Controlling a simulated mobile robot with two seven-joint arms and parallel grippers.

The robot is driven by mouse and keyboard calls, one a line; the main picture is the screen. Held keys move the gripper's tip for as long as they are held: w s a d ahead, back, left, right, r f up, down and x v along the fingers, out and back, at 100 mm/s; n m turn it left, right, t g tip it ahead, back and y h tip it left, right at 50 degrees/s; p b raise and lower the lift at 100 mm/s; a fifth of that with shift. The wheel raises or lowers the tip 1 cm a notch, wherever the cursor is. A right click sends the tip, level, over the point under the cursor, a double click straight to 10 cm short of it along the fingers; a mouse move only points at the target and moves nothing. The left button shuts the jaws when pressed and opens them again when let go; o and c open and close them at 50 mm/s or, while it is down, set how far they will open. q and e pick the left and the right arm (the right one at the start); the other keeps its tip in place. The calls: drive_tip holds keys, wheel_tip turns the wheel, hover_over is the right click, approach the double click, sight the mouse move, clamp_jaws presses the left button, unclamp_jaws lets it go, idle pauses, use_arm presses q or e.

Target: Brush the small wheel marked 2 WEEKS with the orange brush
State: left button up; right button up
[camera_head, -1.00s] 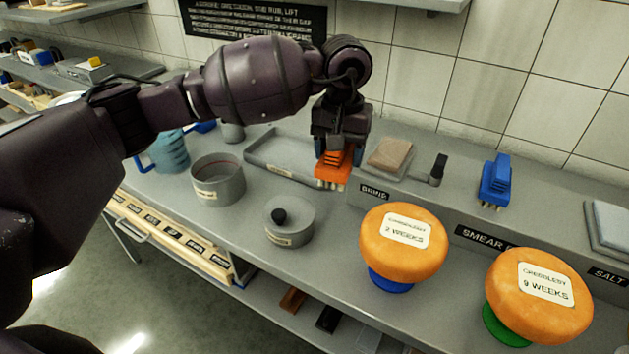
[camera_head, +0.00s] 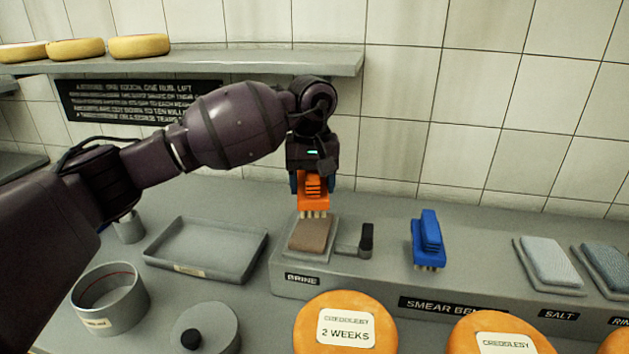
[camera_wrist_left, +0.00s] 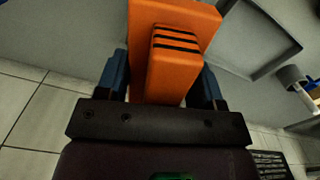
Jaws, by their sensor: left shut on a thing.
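My left gripper (camera_head: 312,184) is shut on the orange brush (camera_head: 314,193), bristles down. In the left wrist view the brush (camera_wrist_left: 175,55) sits between the blue fingers. In the head view the bristles are at the far edge of the brown pad (camera_head: 310,234) above the BRINE label; I cannot tell whether they touch it. The wheel marked 2 WEEKS (camera_head: 345,332) is orange and stands at the bottom of the head view, nearer than the pad and cut off by the frame edge. My right gripper is not in view.
A blue brush (camera_head: 428,240) stands right of the pad, with a small black-handled item (camera_head: 366,238) between them. Another orange wheel (camera_head: 497,334) is at the lower right. A grey tray (camera_head: 205,248), a round tin (camera_head: 110,298) and a lidded pot (camera_head: 205,330) stand left.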

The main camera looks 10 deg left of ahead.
use_arm(q)
drive_tip(key=shift+f+b, duration=0.35)
drive_tip(key=shift+f, duration=2.45)
drive_tip(key=shift+f+b, duration=0.3)
drive_tip(key=shift+f, duration=0.35)
drive_tip(key=shift+f+b, duration=0.1)
drive_tip(key=shift+b, duration=0.2)
idle(0.7)
